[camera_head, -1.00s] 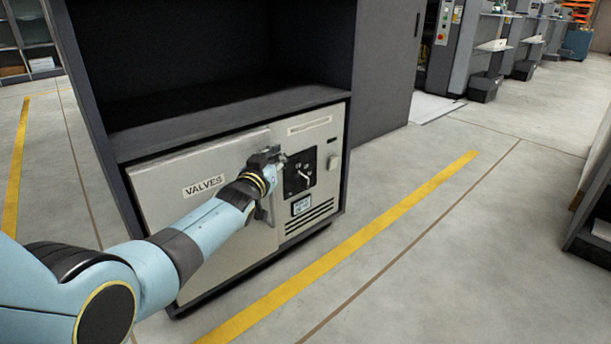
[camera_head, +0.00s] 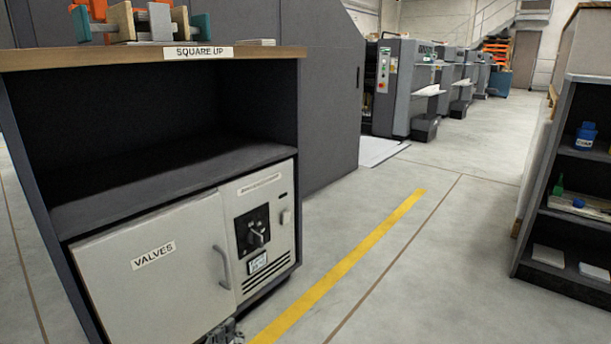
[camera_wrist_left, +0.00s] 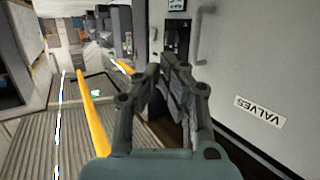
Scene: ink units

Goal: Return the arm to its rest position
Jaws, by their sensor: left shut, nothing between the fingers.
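My left gripper (camera_head: 226,332) shows only in part at the bottom edge of the head view, low in front of the cabinet. In the left wrist view the left gripper (camera_wrist_left: 172,75) has its fingers together with nothing between them. The rest of the left arm is out of the head view. The valves door (camera_head: 150,285) is closed, with a vertical handle (camera_head: 222,267). To its right is a panel with a black rotary switch (camera_head: 253,231). The handle also shows in the left wrist view (camera_wrist_left: 199,38), apart from the fingers. My right gripper is not in view.
The cabinet's worktop (camera_head: 120,58) carries wooden, orange and teal pieces and a "SQUARE UP" label. An open shelf unit (camera_head: 526,240) with small bottles stands at the right. A yellow floor line (camera_head: 345,263) crosses clear floor between them. Grey machines (camera_head: 403,85) stand farther back.

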